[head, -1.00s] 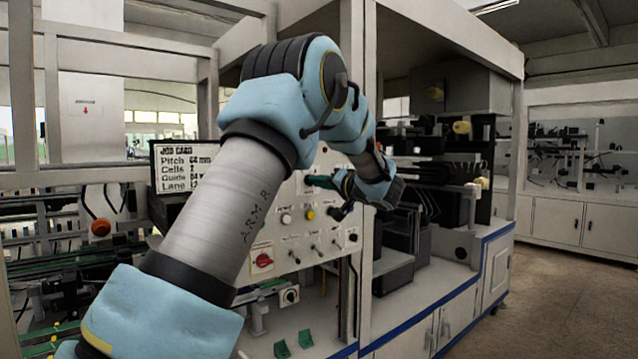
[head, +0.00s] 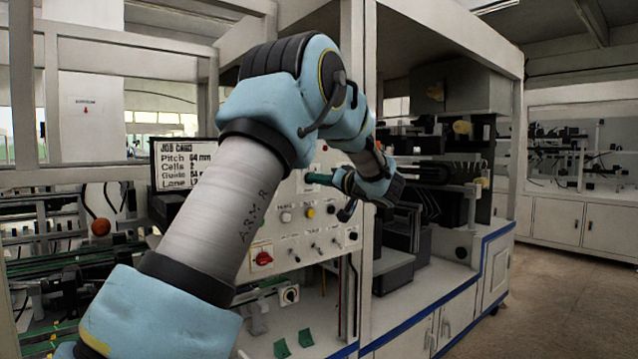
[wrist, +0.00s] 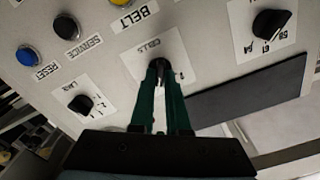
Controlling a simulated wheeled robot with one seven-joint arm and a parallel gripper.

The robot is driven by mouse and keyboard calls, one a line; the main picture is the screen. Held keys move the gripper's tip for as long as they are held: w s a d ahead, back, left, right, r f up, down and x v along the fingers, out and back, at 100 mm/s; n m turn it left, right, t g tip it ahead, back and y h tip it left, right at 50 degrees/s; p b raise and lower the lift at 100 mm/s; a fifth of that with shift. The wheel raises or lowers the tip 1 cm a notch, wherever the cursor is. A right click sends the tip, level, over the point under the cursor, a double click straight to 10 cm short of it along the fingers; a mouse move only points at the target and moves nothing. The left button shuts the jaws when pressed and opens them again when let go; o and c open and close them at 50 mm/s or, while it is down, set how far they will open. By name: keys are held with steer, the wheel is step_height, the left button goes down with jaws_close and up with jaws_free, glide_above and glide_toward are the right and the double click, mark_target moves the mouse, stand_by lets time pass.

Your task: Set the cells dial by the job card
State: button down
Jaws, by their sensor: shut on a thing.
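The cells dial (wrist: 161,68) is a dark knob on a white plate marked CELLS, upside down in the wrist view. My gripper (wrist: 161,75) has its green fingers shut on this knob, one on each side. The fingers hide most of the knob and part of its scale, so its setting cannot be read. In the head view my gripper (head: 318,180) reaches the control panel (head: 290,225) from the right. The job card (head: 185,165) stands left of the panel, partly behind my arm; its Cells line appears to read 2.
In the wrist view, the lane dial (wrist: 80,104) is left of my fingers and a dial marked 58, 61, 64 (wrist: 270,23) is at upper right. Blue (wrist: 27,55) and black (wrist: 67,26) buttons sit at upper left. A dark flat strip (wrist: 250,92) lies right of my fingers.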

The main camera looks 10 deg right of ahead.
steer(key=shift+f+n+b, duration=0.1)
steer(key=shift+n+b, duration=4.7)
steer(key=shift+n, duration=2.6)
steer(key=c, duration=0.9)
jaws_free()
steer(key=b+v, duration=0.2)
steer(key=v, duration=0.8)
steer(key=shift+s+d, duration=0.2)
steer(key=shift+s, duration=0.15)
